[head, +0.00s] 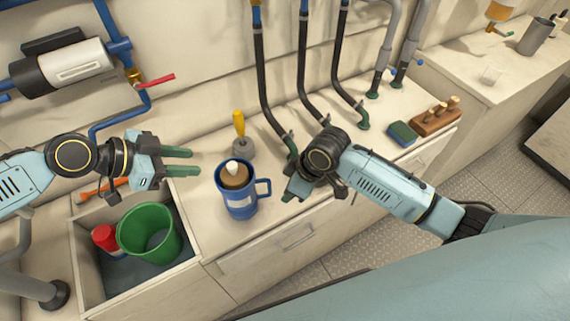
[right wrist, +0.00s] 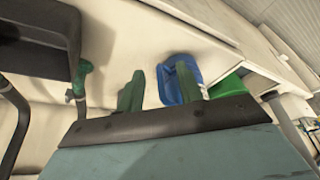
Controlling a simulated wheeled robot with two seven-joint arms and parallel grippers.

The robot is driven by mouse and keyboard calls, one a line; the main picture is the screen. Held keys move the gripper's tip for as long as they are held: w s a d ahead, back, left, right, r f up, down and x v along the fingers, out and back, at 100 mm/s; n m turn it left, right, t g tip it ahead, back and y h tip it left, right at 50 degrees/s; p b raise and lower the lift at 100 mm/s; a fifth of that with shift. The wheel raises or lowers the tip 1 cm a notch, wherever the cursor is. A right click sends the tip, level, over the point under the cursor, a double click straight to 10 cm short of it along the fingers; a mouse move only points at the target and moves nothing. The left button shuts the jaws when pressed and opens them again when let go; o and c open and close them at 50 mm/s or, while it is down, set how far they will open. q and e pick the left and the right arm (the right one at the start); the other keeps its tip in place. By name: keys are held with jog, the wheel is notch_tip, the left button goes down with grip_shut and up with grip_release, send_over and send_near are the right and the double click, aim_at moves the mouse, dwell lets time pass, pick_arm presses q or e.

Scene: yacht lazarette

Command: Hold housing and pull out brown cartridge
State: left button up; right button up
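The housing (head: 242,208) is a blue mug-like cup with a pale band and a handle on its right side, upright on the counter. The brown cartridge (head: 236,179) sits in its top, with a white knob on it. My left gripper (head: 192,161) is open and empty, up and left of the housing. My right gripper (head: 291,193) is just right of the handle, apart from it in the head view. The right wrist view shows its two green fingers apart (right wrist: 160,82). There the blue housing (right wrist: 171,88) is partly hidden behind one finger.
A sink-like recess at the left holds a green bucket (head: 135,238) and a red-capped item (head: 104,237). A yellow-handled tool (head: 239,124) stands behind the housing. Black hoses (head: 303,70) run down the wall. A green-blue sponge (head: 402,134) and wooden block (head: 435,123) lie right.

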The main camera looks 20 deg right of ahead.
notch_tip(320, 180, up, 7)
jog(key=w+a, duration=0.1)
jog(key=w, duration=0.1)
jog(key=shift+t, duration=0.3)
jog(key=x, duration=1.3)
jog(key=shift+s+f, duration=0.1)
grip_shut()
